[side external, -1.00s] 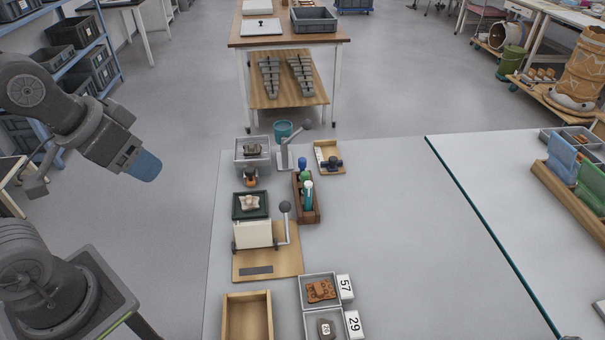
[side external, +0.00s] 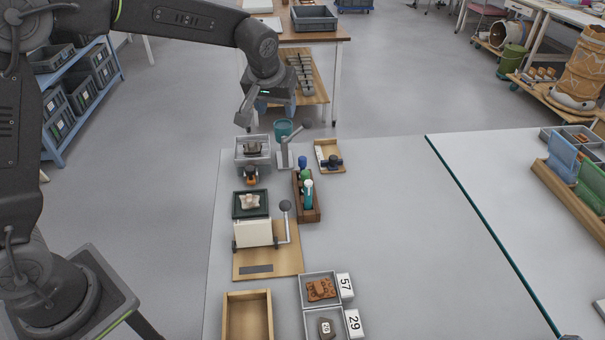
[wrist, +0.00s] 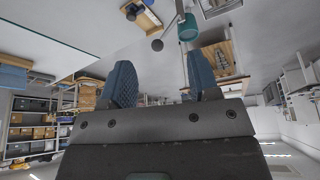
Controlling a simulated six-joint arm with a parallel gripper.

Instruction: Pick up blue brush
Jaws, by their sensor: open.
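My gripper (side external: 276,104) hangs at the end of my raised arm, in front of the back table and above the far left end of the work table. Its two blue fingers are apart and empty in the wrist view (wrist: 161,82). A wooden holder (side external: 313,214) on the table holds a few upright handled things, one with a blue top (side external: 302,162), others green and white-teal. I cannot tell for sure whether the blue one is the brush. A small wooden tray (side external: 322,149) holds a dark blue object (side external: 333,162), also too small to identify. My gripper is apart from both.
A grey bin (side external: 239,155), a teal cup (side external: 283,128) and a lever stand (side external: 285,160) crowd the far left end. A ball-topped press (side external: 253,234), an empty wooden box (side external: 226,318) and numbered sherd trays (side external: 304,293) stand nearer. The middle of the table is clear.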

